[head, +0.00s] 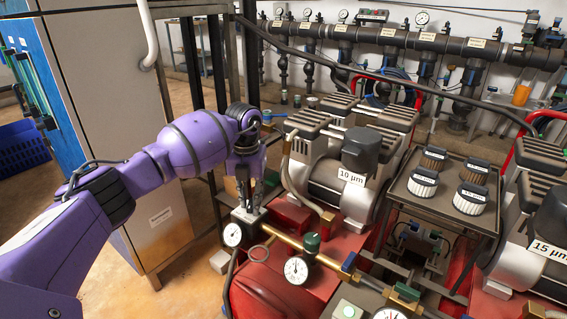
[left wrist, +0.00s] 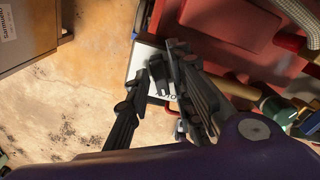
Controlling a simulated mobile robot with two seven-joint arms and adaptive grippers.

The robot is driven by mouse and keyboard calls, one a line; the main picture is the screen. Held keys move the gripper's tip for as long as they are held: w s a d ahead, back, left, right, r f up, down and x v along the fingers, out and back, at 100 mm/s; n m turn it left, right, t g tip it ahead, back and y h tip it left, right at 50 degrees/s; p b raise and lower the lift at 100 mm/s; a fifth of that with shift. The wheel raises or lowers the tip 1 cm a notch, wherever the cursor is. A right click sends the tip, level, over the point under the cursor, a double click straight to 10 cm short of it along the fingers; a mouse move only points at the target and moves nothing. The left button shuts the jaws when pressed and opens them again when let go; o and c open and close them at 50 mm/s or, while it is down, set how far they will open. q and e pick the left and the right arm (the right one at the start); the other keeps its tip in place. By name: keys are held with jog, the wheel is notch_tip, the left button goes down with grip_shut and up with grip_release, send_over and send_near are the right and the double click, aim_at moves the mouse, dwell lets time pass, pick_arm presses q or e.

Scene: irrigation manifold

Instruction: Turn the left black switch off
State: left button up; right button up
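My left gripper (head: 246,200) points down from the purple arm, over a small light-grey box (head: 252,222) at the left end of the brass pipe. In the left wrist view my left gripper (left wrist: 160,65) has its two black fingers apart, with the pale box (left wrist: 150,56) between and below them. A small dark part (left wrist: 157,88), perhaps the black switch, shows between the fingers. The fingers partly cover it, and I cannot tell its position or whether they touch it. In the head view the gripper hides the switch. My right gripper is in neither view.
A round gauge (head: 232,235) sits beside the box, and another gauge (head: 296,269) hangs lower on the brass pipe (head: 285,240). The red tank (head: 268,292) lies below. A compressor (head: 340,185) stands close on the right, a grey cabinet (head: 110,100) on the left.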

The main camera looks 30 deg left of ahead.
pick_arm(q)
grip_shut()
jog(key=shift+m, duration=0.3)
jog(key=m+p, duration=0.1)
jog(key=m, duration=0.2)
jog(key=shift+m, duration=0.3)
jog(key=m, duration=0.3)
jog(key=shift+m+p, duration=0.3)
jog(key=shift+m, duration=1.9)
